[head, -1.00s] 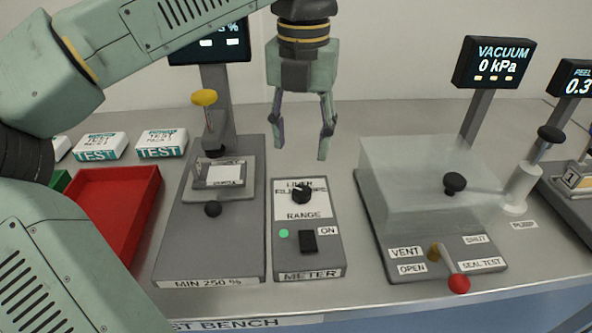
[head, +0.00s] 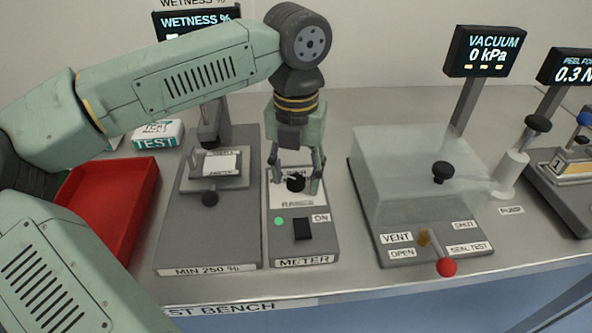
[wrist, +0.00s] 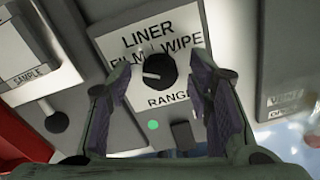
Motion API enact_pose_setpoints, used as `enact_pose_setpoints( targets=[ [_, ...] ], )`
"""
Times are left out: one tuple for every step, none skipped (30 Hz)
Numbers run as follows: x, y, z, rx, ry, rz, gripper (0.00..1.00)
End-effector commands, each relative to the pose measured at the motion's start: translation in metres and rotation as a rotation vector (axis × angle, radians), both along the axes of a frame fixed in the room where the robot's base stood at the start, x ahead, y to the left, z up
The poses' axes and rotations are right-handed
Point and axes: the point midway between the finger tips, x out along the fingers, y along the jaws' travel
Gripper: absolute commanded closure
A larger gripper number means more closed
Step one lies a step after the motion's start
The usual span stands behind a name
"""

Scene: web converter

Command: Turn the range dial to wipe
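The black round range dial (head: 295,184) sits on the white label of the meter box (head: 284,250). In the wrist view the dial (wrist: 158,71) has LINER above, FILM at left, WIPE at right and RANGE below. Its white pointer line points left, towards FILM. My gripper (head: 295,176) is over the meter, pointing down. Its fingers are open, one on each side of the dial; in the wrist view my gripper (wrist: 160,75) shows gaps between both fingers and the dial. I cannot tell how far the fingertips are above the panel.
Below the dial are a green light (head: 279,221) and a black ON switch (head: 302,229). The wetness tester (head: 205,240) stands close on the left, with a red tray (head: 110,215) beyond. The clear vacuum chamber (head: 400,170) and red-knobbed lever (head: 446,267) are on the right.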

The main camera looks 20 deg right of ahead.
Motion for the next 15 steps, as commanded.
enact_pose_setpoints(
  targets=[
    [0.0, 0.0, 0.0002, 0.0, 0.0, 0.0, 0.58],
    [0.0, 0.0, 0.0002, 0.0, 0.0, 0.0, 0.6],
    [0.0, 0.0, 0.0003, 0.0, 0.0, 0.0, 0.63],
    [0.0, 0.0, 0.0003, 0.0, 0.0, 0.0, 0.65],
    [0.0, 0.0, 0.0003, 0.0, 0.0, 0.0, 0.67],
    [0.0, 0.0, 0.0004, 0.0, 0.0, 0.0, 0.7],
    [0.0, 0.0, 0.0004, 0.0, 0.0, 0.0, 0.72],
    [0.0, 0.0, 0.0004, 0.0, 0.0, 0.0, 0.73],
    [0.0001, -0.0001, 0.0004, 0.0, 0.0, 0.0, 0.76],
    [0.0, 0.0, 0.0004, 0.0, 0.0, 0.0, 0.78],
    [0.0, 0.0, 0.0004, 0.0, 0.0, 0.0, 0.8],
    [0.0001, -0.0001, 0.0005, 0.0, 0.0, 0.0, 0.83],
    [0.0, 0.0, 0.0005, 0.0, 0.0, 0.0, 0.85],
    [0.0, 0.0, 0.0005, 0.0, 0.0, 0.0, 0.87],
    [0.0, 0.0, 0.0005, 0.0, 0.0, 0.0, 0.9]
  ],
)
